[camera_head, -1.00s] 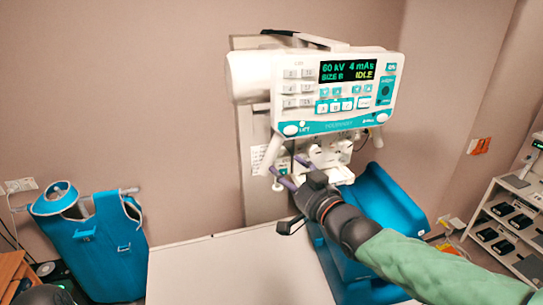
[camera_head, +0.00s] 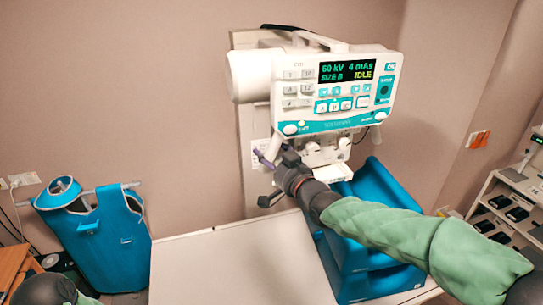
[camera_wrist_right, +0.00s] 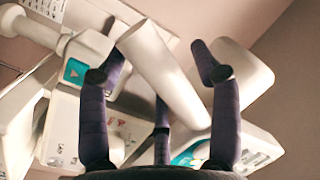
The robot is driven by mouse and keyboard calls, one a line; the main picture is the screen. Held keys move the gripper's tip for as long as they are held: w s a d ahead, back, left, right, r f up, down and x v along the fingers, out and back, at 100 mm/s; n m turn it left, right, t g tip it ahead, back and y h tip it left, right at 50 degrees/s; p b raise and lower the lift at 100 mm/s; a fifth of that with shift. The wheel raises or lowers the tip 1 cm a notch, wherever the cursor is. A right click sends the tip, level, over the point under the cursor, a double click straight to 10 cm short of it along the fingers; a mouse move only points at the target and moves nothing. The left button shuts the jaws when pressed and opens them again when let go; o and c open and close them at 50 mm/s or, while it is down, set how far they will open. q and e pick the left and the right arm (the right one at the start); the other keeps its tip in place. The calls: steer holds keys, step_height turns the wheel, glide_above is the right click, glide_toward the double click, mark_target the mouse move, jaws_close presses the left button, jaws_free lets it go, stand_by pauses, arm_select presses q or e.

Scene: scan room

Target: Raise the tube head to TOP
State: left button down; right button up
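The white and teal tube head (camera_head: 308,112) hangs on a column at the wall. Its display (camera_head: 346,71) reads 60 kV, 4 mAs, SIZE B, IDLE. My right gripper (camera_head: 264,160) has purple fingers and is at the left handle. In the right wrist view, the fingers (camera_wrist_right: 160,75) are spread, with a white bar (camera_wrist_right: 163,72) running between them. I cannot tell whether they touch it. My left gripper is not in view.
A pale table (camera_head: 235,262) lies below. A blue chair-like support (camera_head: 385,200) stands under the tube head, close to my right arm. A blue apron on a stand (camera_head: 105,240) is at left, a shelf unit (camera_head: 515,195) at right.

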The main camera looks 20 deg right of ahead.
jaws_close()
step_height(320, 180, up, 8)
steer(key=shift+f, duration=0.45)
steer(key=shift+o, duration=1.1)
jaws_free()
steer(key=v, duration=1.2)
steer(key=shift+f, duration=0.1)
